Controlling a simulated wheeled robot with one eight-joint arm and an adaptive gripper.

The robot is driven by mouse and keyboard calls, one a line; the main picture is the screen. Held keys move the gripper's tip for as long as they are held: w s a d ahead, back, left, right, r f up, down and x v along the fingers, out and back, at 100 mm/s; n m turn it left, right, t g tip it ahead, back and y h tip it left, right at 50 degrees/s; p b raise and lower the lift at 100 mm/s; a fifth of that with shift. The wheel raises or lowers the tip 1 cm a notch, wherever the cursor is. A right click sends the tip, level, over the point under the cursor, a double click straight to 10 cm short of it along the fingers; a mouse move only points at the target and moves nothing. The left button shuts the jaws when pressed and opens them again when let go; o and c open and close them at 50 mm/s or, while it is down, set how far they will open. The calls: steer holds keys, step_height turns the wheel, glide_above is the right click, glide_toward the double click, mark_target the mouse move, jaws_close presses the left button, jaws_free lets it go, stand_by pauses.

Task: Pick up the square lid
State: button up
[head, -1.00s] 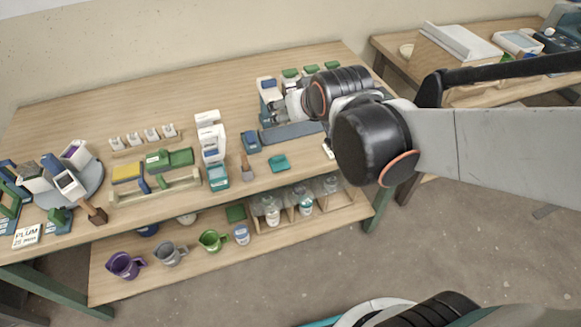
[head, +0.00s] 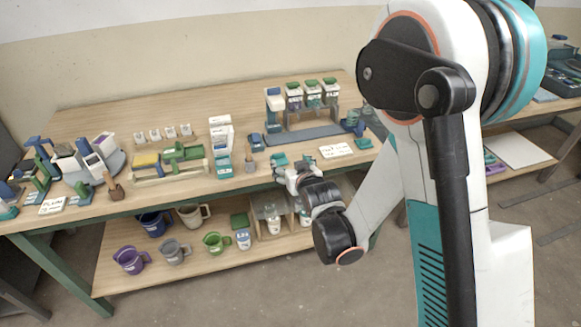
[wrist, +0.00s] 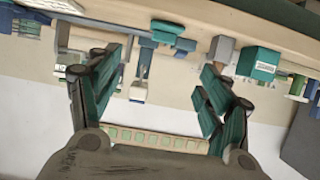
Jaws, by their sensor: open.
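A small flat teal piece with a raised part, which looks like the square lid (wrist: 168,30), lies near the table's front edge in the wrist view. In the head view I cannot separate it from the teal fingers in front of it. My gripper (head: 292,164) is at the front edge of the table in the head view, right of the brush. In the wrist view my gripper (wrist: 163,85) has its dark teal fingers wide apart with nothing held between them. The lid is beyond the fingertips, toward the top of that view, not touched as far as I can see.
A brush (head: 251,160) and a teal-fronted container (head: 223,165) stand left of my gripper. A white card (head: 336,150) lies to its right. Behind is a stand with several green-lidded jars (head: 312,95).

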steer(key=f, duration=0.1)
steer(key=p, duration=0.1)
glide_toward(279, 155)
steer(key=w+f, duration=0.2)
steer(key=shift+a+r+b+x, duration=0.15)
steer(key=shift+b+x, duration=0.25)
steer(key=shift+x, duration=0.7)
steer(key=shift+a+r+b+x, duration=0.15)
steer(key=shift+b+x, duration=0.25)
steer(key=shift+x, duration=0.65)
steer(key=shift+a+r+b+x, duration=0.15)
steer(key=shift+b+x, duration=0.25)
steer(key=shift+x, duration=0.7)
steer(key=shift+w+d+r, duration=0.1)
steer(key=shift+c, duration=0.6)
steer(key=c, duration=0.7)
